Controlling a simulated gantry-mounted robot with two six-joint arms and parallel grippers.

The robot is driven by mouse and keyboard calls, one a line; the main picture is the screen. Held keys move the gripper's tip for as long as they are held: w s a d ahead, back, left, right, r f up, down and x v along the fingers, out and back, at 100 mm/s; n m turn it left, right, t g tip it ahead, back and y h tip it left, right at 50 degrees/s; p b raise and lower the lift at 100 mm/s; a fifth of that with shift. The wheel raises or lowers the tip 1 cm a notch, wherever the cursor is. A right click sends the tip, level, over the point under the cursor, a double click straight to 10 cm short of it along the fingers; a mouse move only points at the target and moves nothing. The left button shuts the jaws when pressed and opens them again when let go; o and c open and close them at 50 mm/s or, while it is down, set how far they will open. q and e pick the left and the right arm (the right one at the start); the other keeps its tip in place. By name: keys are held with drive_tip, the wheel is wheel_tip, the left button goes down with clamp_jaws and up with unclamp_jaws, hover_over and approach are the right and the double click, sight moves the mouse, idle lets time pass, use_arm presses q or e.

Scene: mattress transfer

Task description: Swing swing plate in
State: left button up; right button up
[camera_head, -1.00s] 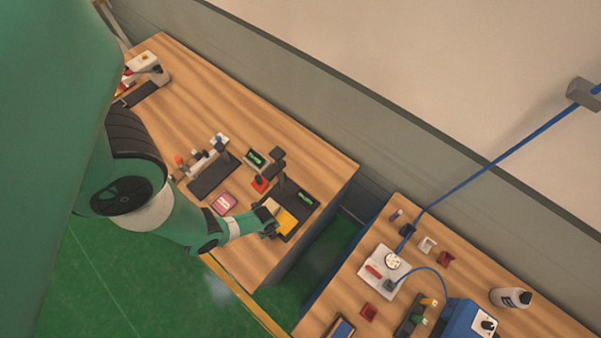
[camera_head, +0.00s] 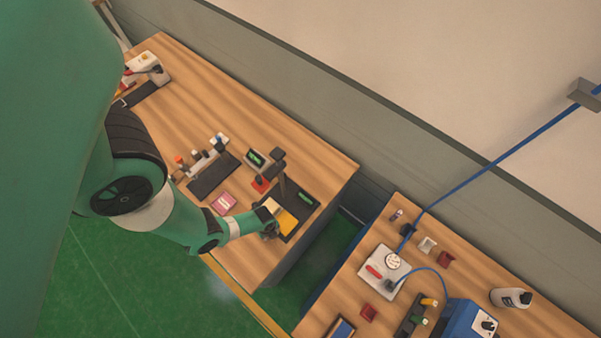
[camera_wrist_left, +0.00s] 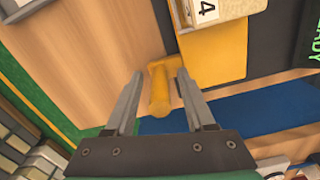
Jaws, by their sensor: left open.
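The swing plate (camera_wrist_left: 213,56) is a flat yellow plate on a dark fixture, seen at the top of the left wrist view. In the head view the yellow plate (camera_head: 287,222) lies on the black fixture at the near right corner of the left bench. A yellow handle (camera_wrist_left: 159,92) sticks out from the plate's edge toward my wrist camera. My left gripper (camera_wrist_left: 160,80) is open, its two fingers on either side of this handle, with gaps visible. It also shows in the head view (camera_head: 269,228), beside the fixture. My right gripper is not in view.
A black fixture base (camera_head: 310,203) with an upright post stands around the plate. A pink pad (camera_head: 223,203) and a dark tray (camera_head: 213,176) lie to the left. A second bench (camera_head: 465,285) is at the right, across a gap. Green floor (camera_head: 130,290) lies in front.

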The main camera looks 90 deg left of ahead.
use_arm(q)
wheel_tip(320, 180, up, 7)
drive_tip(key=p, duration=0.3)
drive_tip(key=shift+f+p, duration=0.2)
drive_tip(key=shift+p, duration=0.2)
drive_tip(key=shift+r, duration=0.5)
drive_tip(key=shift+f, duration=0.1)
